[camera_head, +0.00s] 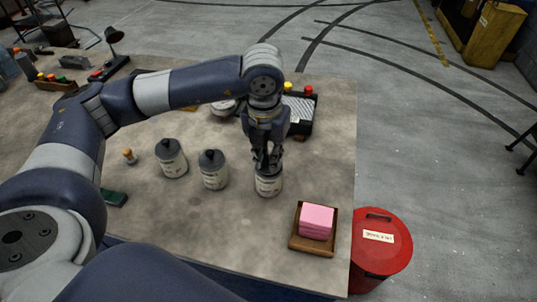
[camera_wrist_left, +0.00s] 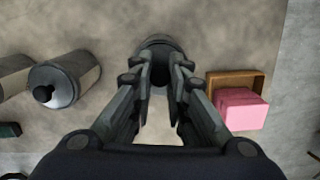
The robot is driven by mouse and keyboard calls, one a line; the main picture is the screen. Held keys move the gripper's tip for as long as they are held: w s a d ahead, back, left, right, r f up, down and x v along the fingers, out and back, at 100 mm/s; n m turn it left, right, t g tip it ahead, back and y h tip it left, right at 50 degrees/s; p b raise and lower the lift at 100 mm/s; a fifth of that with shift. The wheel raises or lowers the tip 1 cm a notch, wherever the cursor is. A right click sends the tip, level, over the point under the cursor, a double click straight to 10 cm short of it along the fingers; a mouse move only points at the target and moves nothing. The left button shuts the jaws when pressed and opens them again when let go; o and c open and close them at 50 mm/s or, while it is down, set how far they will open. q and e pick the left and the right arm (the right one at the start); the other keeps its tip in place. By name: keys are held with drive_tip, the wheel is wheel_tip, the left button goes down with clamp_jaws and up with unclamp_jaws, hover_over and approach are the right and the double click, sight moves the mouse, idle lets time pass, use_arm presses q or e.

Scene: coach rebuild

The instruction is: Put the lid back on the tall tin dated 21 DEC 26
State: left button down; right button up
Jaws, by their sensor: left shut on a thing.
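Three pale tins with labels stand upright in a row on the table: a left tin (camera_head: 172,165), a middle tin (camera_head: 214,178) and a right tin (camera_head: 268,187). The left and middle tins wear dark knobbed lids. The labels are too small to read. My left gripper (camera_head: 268,165) points straight down at the top of the right tin, its fingers shut on the lid, which they mostly hide. The lid's grey rim (camera_wrist_left: 160,41) shows beyond the fingertips in the wrist view. Whether it is seated on the tin, I cannot tell. My right gripper is not in view.
A wooden tray (camera_head: 300,242) with a pink block stack (camera_head: 317,222) stands close at the right, near the table edge. A red bin (camera_head: 385,265) stands beyond it. A dark box (camera_head: 302,125) with red and yellow knobs is behind my gripper. A small orange-topped item (camera_head: 129,156) stands left.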

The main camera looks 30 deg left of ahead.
use_arm(q)
drive_tip(key=shift+f+b, duration=0.15)
drive_tip(key=shift+b, duration=0.95)
idle(1.5)
idle(0.3)
drive_tip(key=c, duration=1.5)
unclamp_jaws()
drive_tip(key=o, duration=0.5)
drive_tip(key=shift+r+p, duration=1.9)
drive_tip(key=shift+r, duration=1.6)
